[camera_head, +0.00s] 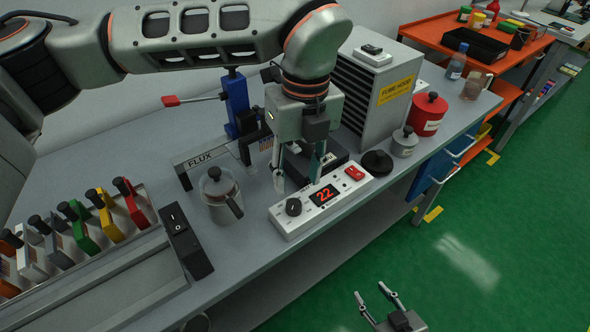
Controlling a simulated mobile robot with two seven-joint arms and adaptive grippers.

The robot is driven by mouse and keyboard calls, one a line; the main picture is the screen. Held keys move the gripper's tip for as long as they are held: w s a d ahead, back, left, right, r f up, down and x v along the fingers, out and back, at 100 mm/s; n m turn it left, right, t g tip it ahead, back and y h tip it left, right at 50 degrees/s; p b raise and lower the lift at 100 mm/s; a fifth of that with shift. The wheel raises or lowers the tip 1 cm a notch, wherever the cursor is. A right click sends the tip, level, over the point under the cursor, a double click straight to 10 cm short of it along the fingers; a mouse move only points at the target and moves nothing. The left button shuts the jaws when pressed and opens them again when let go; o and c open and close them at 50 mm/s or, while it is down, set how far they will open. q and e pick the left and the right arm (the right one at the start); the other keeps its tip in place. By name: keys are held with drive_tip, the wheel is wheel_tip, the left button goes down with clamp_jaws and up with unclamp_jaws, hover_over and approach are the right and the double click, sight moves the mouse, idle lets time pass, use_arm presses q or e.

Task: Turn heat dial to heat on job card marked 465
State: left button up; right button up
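A white control box (338,203) lies on the grey bench. It carries a black round dial (294,207), a display (324,195) with red digits reading 22, and a red switch (355,173). My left gripper (298,181) points down just behind the box, above and behind the dial. Its fingers are apart, with nothing seen between them, and it does not touch the dial. My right gripper (375,296) is open and empty at the bottom, over the green floor in front of the bench. I cannot make out a job card marked 465.
A lidded metal pot (220,194) stands left of the dial. A rack of coloured handled items (90,225) and a black switch box (186,240) are at the left. A fume hood unit (375,88), red canister (428,112) and grey canister (404,142) stand to the right.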

sight(295, 204)
use_arm(q)
drive_tip(key=shift+w, duration=0.2)
drive_tip(key=shift+s+a+f, duration=0.15)
drive_tip(key=shift+f, duration=1.75)
drive_tip(key=shift+s+a+f, duration=0.1)
drive_tip(key=shift+f, duration=1.8)
drive_tip(key=c, duration=1.1)
